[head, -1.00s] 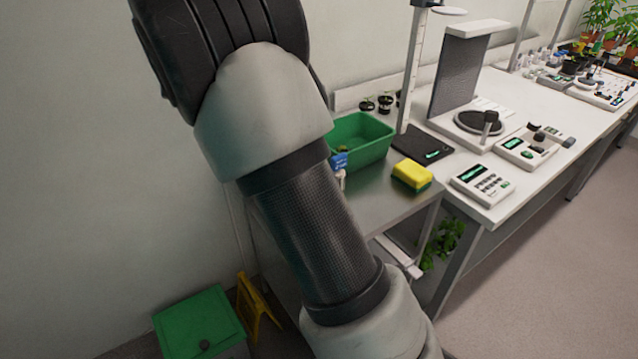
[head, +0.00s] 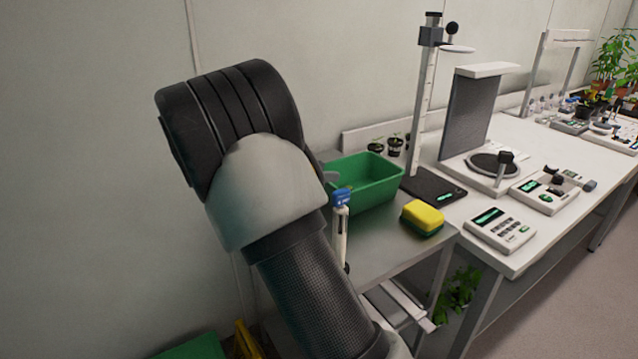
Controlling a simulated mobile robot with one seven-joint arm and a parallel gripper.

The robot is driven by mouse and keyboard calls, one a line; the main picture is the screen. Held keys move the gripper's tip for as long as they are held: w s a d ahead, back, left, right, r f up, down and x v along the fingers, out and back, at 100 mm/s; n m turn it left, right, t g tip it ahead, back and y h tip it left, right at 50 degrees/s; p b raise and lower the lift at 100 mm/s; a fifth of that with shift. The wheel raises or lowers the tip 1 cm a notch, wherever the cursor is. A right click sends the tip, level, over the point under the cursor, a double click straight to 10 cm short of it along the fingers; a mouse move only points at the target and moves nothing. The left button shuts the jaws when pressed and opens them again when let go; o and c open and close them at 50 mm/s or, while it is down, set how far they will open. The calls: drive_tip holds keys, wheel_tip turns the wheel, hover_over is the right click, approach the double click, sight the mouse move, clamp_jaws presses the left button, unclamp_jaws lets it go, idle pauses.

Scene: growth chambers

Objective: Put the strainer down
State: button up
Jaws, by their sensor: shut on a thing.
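I cannot make out the strainer in the head view. My own arm fills the left and middle of the picture and hides what lies behind it. My gripper does not show. A small grey piece (head: 331,176) sticks out beside the arm at the green tub's left end; I cannot tell what it belongs to. The metal side table (head: 385,245) has a bare grey top at its front.
A green tub (head: 372,186) and a yellow-green sponge (head: 422,217) stand on the side table. A blue-topped white item (head: 341,215) shows beside my arm. A white bench (head: 530,245) with instruments runs right. A black scale (head: 433,187) stands behind the sponge.

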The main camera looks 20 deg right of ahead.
wheel_tip(320, 180, down, 2)
drive_tip(key=o, duration=0.9)
drive_tip(key=shift+f, duration=0.1)
drive_tip(key=shift+c, duration=0.2)
drive_tip(key=p+v, duration=0.2)
drive_tip(key=v, duration=1)
